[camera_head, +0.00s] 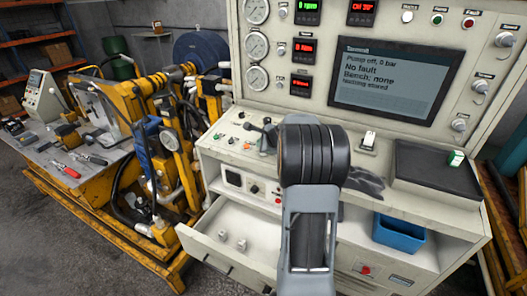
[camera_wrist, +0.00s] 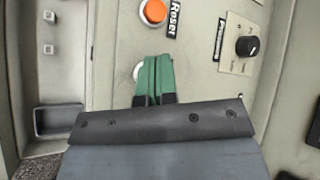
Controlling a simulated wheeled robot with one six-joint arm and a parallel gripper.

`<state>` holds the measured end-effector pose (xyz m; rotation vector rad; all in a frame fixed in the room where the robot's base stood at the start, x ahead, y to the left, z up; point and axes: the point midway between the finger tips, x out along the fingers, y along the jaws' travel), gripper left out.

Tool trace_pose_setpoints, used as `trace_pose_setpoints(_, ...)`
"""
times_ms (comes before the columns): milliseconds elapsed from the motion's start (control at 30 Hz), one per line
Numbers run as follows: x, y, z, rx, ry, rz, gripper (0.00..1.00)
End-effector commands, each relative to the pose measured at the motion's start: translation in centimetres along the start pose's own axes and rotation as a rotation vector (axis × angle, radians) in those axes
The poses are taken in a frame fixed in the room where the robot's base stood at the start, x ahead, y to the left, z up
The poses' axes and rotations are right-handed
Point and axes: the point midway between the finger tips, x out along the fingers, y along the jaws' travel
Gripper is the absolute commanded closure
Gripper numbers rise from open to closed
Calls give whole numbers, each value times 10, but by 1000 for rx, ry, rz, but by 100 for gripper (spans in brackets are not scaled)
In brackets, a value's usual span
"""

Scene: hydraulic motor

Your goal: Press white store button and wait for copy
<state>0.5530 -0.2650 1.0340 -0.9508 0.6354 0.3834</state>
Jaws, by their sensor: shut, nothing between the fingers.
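In the wrist view my gripper (camera_wrist: 154,62) is shut and empty, its green fingers side by side. Its tips lie over a round white button (camera_wrist: 137,69), whose left edge shows beside them. I cannot tell whether they touch it or whether it is pressed, and no label for it is visible. In the head view my arm hides the gripper. Another white button (camera_head: 407,17) sits on the upper panel, its label too small to read. The screen (camera_head: 392,82) reads "Pump off, 0 bar", "No fault", "Bench: none" and "Nothing stored".
An orange button (camera_wrist: 153,12) marked "Reset" sits above the fingers in the wrist view, with a black knob (camera_wrist: 247,46) to the right. An open drawer (camera_head: 235,258) with small white blocks juts out below the desk. A blue bin (camera_head: 400,234) sits at right.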

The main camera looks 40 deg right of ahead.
Motion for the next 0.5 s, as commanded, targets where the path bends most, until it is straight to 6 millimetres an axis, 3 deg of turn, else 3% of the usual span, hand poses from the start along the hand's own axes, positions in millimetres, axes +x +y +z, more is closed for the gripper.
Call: trace_pose_setpoints(500,6,5,-4,0,0,0,100)
